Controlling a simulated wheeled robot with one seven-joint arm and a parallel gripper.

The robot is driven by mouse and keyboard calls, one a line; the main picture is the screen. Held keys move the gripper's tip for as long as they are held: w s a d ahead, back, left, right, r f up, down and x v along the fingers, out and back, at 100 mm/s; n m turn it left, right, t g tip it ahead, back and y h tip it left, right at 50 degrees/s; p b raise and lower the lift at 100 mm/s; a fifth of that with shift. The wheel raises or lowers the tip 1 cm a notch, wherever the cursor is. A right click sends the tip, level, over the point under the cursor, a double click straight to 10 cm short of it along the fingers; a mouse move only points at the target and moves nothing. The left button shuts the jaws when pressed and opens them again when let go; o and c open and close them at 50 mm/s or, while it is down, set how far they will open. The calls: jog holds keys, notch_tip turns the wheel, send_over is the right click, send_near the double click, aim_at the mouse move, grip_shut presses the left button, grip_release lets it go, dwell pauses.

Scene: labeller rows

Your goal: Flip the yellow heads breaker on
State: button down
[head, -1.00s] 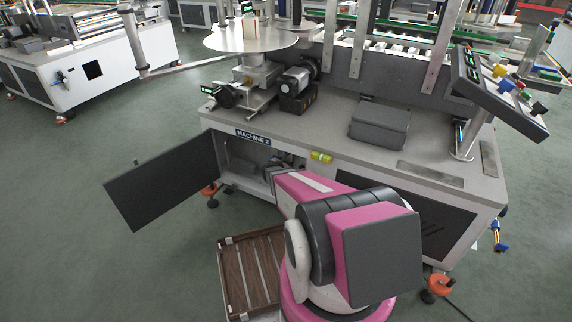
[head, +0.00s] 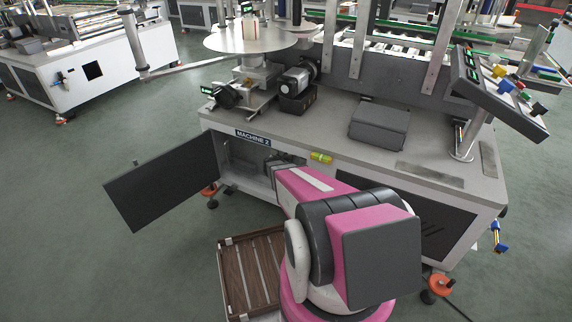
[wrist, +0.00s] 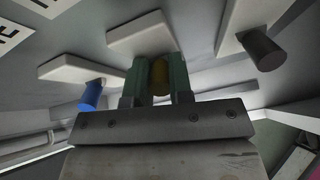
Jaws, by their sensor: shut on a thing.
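The yellow breaker lever (wrist: 160,73) sits on a white plate (wrist: 143,35) in the middle of the wrist view. My gripper (wrist: 160,82) has its two green fingers closed on the lever, one on each side. Much of the lever is hidden between the fingers. To its left is a blue lever (wrist: 90,96) on its own white plate, and to its right a dark lever (wrist: 263,50) on another. In the head view my arm reaches into the open cabinet of Machine 2 (head: 253,136), where the levers and fingertips are hidden.
The cabinet's dark door (head: 160,182) stands swung open to the left. A yellow-green object (head: 321,157) is on the machine's front edge above my arm. A brown slatted wooden crate (head: 252,272) is on the floor near my base. Floor to the left is clear.

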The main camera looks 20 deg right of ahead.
jog(key=c, duration=1)
grip_release()
jog(key=shift+c, duration=0.2)
jog(key=shift+s+a+r, duration=0.15)
jog(key=shift+s+r, duration=0.05)
jog(key=shift+s, duration=0.05)
jog(key=s+a, duration=0.8)
jog(key=a, duration=0.1)
jog(key=shift+s+r, duration=0.15)
jog(key=shift+s, duration=0.15)
jog(key=s+d+r+m+g+y, duration=0.15)
jog(key=s+r+m+g, duration=0.35)
jog(key=s+r+m, duration=0.65)
jog(key=s+a+r+m+g+y, duration=0.3)
jog(key=s+a+r+m+y, duration=0.3)
jog(key=m, duration=0.7)
notch_tip(320, 180, up, 2)
jog(key=shift+a+r+y, duration=0.1)
jog(key=shift+a+y, duration=0.35)
jog(key=shift+a, duration=0.5)
